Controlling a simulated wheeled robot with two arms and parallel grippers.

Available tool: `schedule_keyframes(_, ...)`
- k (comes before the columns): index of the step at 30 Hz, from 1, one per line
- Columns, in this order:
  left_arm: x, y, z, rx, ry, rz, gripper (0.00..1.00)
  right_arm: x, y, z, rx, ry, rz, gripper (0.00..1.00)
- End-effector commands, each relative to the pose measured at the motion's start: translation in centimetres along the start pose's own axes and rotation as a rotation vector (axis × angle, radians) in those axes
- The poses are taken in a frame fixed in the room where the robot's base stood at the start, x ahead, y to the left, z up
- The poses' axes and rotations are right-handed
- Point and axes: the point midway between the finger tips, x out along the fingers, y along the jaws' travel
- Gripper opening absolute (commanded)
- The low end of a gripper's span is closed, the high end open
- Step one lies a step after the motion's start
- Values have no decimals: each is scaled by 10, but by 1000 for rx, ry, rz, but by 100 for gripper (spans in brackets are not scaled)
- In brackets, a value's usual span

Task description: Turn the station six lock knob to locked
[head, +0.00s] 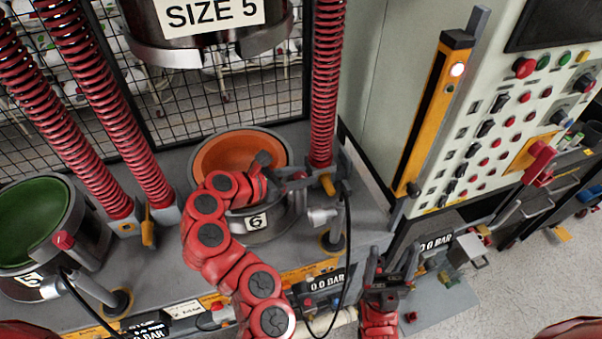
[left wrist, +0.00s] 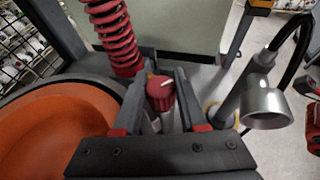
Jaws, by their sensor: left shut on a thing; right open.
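The station six mould, marked 6 (head: 256,222), has an orange bowl (head: 228,152) and stands at the middle of the grey press bench. My left gripper (head: 308,181) reaches over its right rim. In the left wrist view the red lock knob (left wrist: 160,90), with a white pointer line on top, sits between the left fingers (left wrist: 158,100), which are shut on it. In the head view I cannot make out the knob behind the gripper. My right gripper (head: 392,265) is open and empty, in front of the bench to the right, fingers pointing up.
A silver nozzle (head: 322,216) with a black hose stands right of the mould; it also shows in the left wrist view (left wrist: 264,105). A red spring column (head: 326,90) rises behind. A green station 5 mould (head: 38,222) is at left, a control panel (head: 500,120) at right.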

Motion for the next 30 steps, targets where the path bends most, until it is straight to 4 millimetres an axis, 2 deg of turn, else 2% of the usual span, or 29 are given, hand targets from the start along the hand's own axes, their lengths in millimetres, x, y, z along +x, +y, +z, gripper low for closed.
schedule_keyframes(13, -4, 2, 3, 98, 3, -237, 0, 42, 2, -7, 0, 0, 0, 72)
schedule_keyframes(20, -2, 2, -1, 157, 4, -369, 0, 41, 2, -7, 0, 0, 0, 72)
schedule_keyframes(30, -1, 0, -3, 217, 7, -518, 0, 30, 2, -5, 0, 0, 0, 72)
